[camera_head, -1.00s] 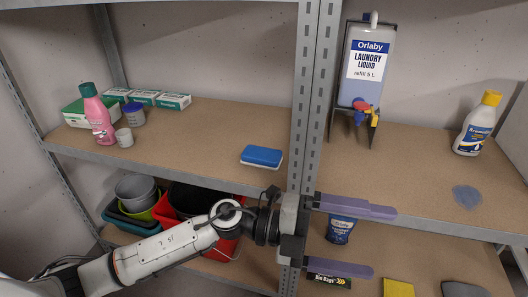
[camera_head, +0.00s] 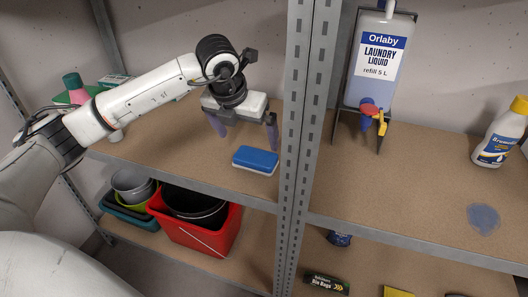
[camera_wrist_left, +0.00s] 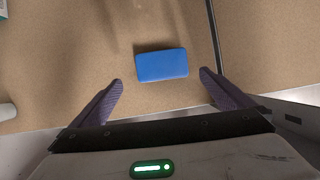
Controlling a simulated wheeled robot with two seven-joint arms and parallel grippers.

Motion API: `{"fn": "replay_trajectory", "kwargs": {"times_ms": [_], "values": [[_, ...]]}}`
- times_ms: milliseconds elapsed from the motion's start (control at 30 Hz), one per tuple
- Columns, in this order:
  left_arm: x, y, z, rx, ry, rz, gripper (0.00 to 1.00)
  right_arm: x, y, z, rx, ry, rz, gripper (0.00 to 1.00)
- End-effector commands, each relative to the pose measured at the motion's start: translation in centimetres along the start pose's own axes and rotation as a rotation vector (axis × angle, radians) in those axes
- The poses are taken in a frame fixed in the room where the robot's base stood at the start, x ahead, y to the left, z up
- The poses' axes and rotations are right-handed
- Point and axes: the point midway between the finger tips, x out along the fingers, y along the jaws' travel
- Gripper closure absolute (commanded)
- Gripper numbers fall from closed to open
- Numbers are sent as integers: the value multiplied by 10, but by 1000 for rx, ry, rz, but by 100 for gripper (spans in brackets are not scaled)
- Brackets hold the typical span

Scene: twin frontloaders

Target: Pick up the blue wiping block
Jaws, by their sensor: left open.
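The blue wiping block (camera_head: 256,159) lies flat on the upper left shelf, near its front edge and left of the metal post. It has a blue top and a pale underside. My left gripper (camera_head: 244,142) is open and empty, above the shelf just behind the block in the head view. In the left wrist view the block (camera_wrist_left: 161,65) lies ahead of and between the two purple fingers (camera_wrist_left: 160,88), apart from both. My right gripper is not in view.
A metal post (camera_head: 296,130) stands close right of the block. My left arm partly hides a pink bottle (camera_head: 74,88) and boxes. A laundry liquid dispenser (camera_head: 378,62), a white bottle (camera_head: 500,135) and a bluish spill (camera_head: 484,218) are on the right shelf. A red bucket (camera_head: 200,235) is below.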

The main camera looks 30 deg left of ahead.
Motion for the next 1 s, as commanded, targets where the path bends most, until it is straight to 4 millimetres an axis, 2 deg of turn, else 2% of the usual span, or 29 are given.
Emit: {"fn": "replay_trajectory", "kwargs": {"times_ms": [200, 467, 700, 800, 1000], "values": [[34, -1, -1, 1, 5, -1, 0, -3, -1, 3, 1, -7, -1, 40], [56, -2, -2, 2, 6, -2, 0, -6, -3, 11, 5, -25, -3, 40], [91, -4, -1, 2, 5, -1, 0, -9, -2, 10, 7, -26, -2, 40], [98, -4, -1, 2, 3, -2, 0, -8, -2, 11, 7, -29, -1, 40], [99, -4, -1, 2, 2, -2, 0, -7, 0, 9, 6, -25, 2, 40]]}}
